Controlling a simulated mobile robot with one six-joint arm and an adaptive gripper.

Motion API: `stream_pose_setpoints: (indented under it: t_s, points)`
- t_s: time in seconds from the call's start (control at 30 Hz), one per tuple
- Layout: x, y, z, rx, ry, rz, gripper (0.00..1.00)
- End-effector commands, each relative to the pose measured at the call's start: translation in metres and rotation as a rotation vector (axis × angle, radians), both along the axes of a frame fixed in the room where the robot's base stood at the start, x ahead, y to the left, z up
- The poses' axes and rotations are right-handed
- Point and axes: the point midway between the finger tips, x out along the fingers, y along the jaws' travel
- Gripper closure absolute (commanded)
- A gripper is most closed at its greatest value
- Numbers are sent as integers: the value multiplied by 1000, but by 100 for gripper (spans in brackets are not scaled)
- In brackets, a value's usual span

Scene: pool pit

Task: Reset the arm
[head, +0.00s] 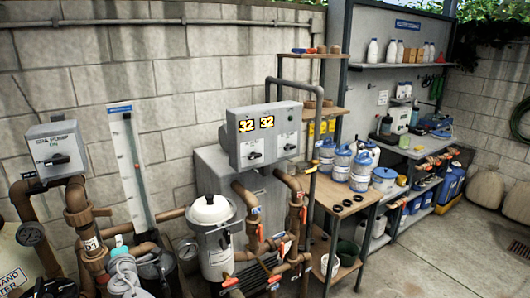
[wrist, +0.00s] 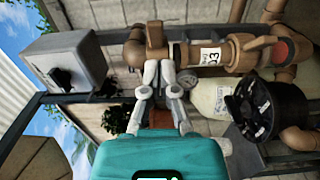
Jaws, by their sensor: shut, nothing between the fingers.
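My gripper (wrist: 158,68) shows in the wrist view, with its pale grey fingers shut together and nothing between them. Its teal body fills the bottom of that view. The fingertips appear just below a brown pipe fitting (wrist: 154,40) in the picture. I cannot tell whether they touch it. In the head view, a pale jointed shape at the lower left may be part of my arm, but I cannot be sure.
In the wrist view, a labelled brown valve (wrist: 210,58), a gauge (wrist: 187,78), a black fitting (wrist: 255,110) and a grey switch box (wrist: 65,60) surround the gripper. The head view shows a control panel (head: 264,135), a white canister (head: 213,235) and open floor (head: 455,250).

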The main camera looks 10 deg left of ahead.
Motion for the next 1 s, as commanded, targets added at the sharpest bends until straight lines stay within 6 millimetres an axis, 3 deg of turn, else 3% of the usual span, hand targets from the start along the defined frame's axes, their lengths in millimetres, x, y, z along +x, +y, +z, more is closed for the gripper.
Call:
stream_pose_setpoints:
  t_s: [0.17, 0.27, 0.6, 0.8, 1.0]
  points:
    - [24, -31, -4, 28, 44, -78, 100]
    - [46, -61, -8, 56, 89, -155, 100]
    - [119, -205, -38, 186, 307, -507, 100]
    - [142, -292, -62, 265, 447, -714, 100]
    - [148, -374, -87, 343, 595, -911, 100]
